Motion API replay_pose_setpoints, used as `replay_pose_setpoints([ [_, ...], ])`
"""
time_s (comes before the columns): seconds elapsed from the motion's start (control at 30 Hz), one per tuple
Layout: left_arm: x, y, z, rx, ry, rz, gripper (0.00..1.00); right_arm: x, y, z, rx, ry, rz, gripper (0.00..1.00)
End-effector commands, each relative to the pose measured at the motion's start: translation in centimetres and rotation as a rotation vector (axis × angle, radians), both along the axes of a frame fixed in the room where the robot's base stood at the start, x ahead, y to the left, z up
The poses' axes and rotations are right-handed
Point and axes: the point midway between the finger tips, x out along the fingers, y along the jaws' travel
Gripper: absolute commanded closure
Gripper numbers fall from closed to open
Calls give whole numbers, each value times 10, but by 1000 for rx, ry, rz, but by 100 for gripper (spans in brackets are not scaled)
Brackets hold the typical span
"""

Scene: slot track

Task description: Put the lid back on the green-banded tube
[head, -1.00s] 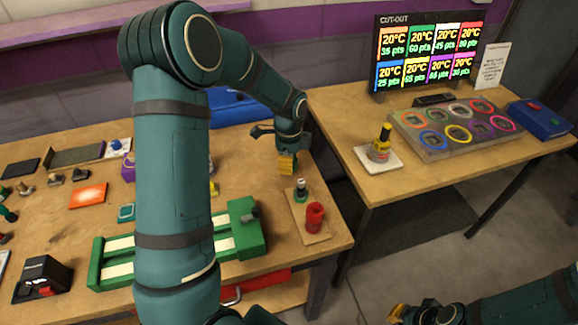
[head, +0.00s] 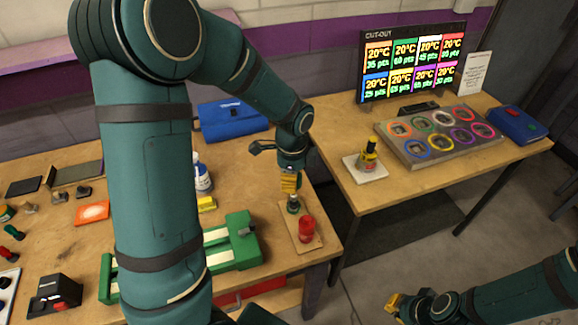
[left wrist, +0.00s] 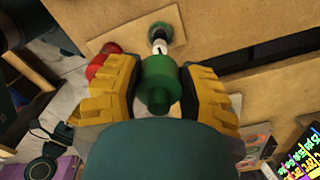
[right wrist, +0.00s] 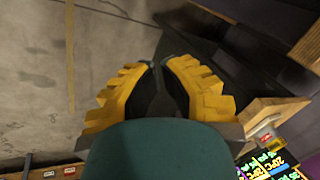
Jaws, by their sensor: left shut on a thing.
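My left gripper (head: 290,183) is shut on a green lid (left wrist: 158,82), which sits between its yellow fingers in the left wrist view. Just beyond the lid is the green-banded tube (left wrist: 159,42), with a pale upper part and a round green base. In the head view the tube (head: 293,206) stands on a small wooden board (head: 312,243), right below the left gripper. Whether lid and tube touch is unclear. A red cylindrical piece (head: 306,229) stands on the same board, beside the tube. My right gripper (right wrist: 160,66) looks shut and empty, away from the table.
A green slotted track (head: 235,246) lies left of the board. A yellow block (head: 206,203) and a blue-white bottle (head: 202,178) are behind it. A gap separates the tables.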

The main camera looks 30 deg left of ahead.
Motion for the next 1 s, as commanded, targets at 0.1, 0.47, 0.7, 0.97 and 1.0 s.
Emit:
replay_pose_setpoints([
  [0.1, 0, 0, -7, 0, 0, 0, 72, -1, 0, -6, 0, 3, 2, 100],
  [0.47, 1, 0, -36, 0, 0, -1, 72, -9, 2, -30, 4, 20, 15, 100],
  [0.7, 0, 0, -56, 0, 0, 0, 72, -13, 2, -45, 7, 28, 23, 100],
  [0.97, 1, 0, -64, 0, -1, 0, 72, -14, 3, -50, 7, 32, 27, 100],
  [1.0, 1, 0, -64, 0, -1, 0, 72, -14, 3, -50, 7, 32, 27, 100],
])
